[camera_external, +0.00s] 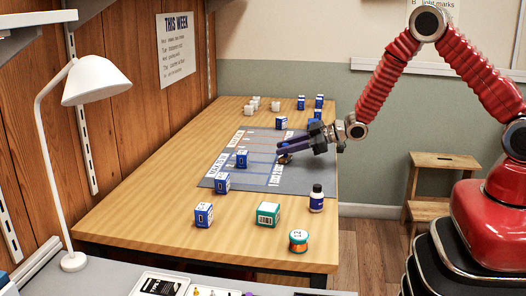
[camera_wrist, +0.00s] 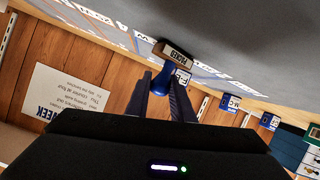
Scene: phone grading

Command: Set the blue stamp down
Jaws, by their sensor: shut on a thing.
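My gripper (camera_external: 281,149) reaches in from the right, low over the grey mat on the table. In the wrist view its two fingers (camera_wrist: 160,98) are closed around the blue handle of the blue stamp (camera_wrist: 158,82). I cannot tell whether the block touches the mat. In the external view the stamp's brown block (camera_external: 284,159) shows just under the fingertips, and the fingers hide most of its handle.
The grey mat (camera_external: 214,182) has printed rows and labels. Blue boxes stand on the mat (camera_external: 242,159) and around it (camera_external: 204,215). A white lamp (camera_external: 95,80) is at left.

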